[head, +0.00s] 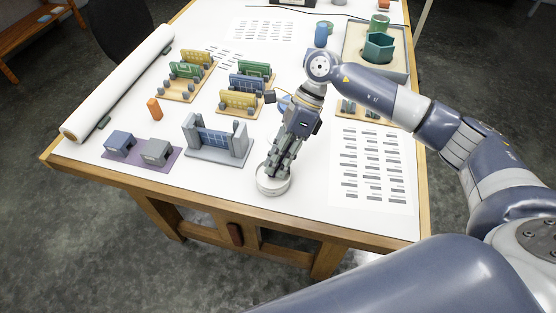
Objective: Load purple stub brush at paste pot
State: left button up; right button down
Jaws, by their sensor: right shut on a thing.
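The paste pot (273,188) is a low, round white pot near the table's front edge. My right gripper (272,171) points down at the top of the pot, its fingers over the pot's opening. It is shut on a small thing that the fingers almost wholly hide. By its place at the pot, I take it for the purple stub brush, but I cannot make out its colour or whether its tip touches the paste. My left gripper is not in view.
A purple mat (139,163) with two small blocks, an orange piece (154,108) and a white roll (122,82) lie further left. A printed sheet (371,165) lies right. A tray (398,70) stands at the back right.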

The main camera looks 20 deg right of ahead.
jog(key=shift+s+f+b, duration=0.2)
jog(key=shift+f+b, duration=0.2)
dwell(1.4)
jog(key=shift+r, duration=0.1)
jog(key=shift+w+r+p, duration=0.2)
jog(key=shift+r+p, duration=0.4)
jog(key=shift+r, duration=0.65)
jog(key=shift+r+p, duration=0.9)
jog(key=shift+r, duration=1.55)
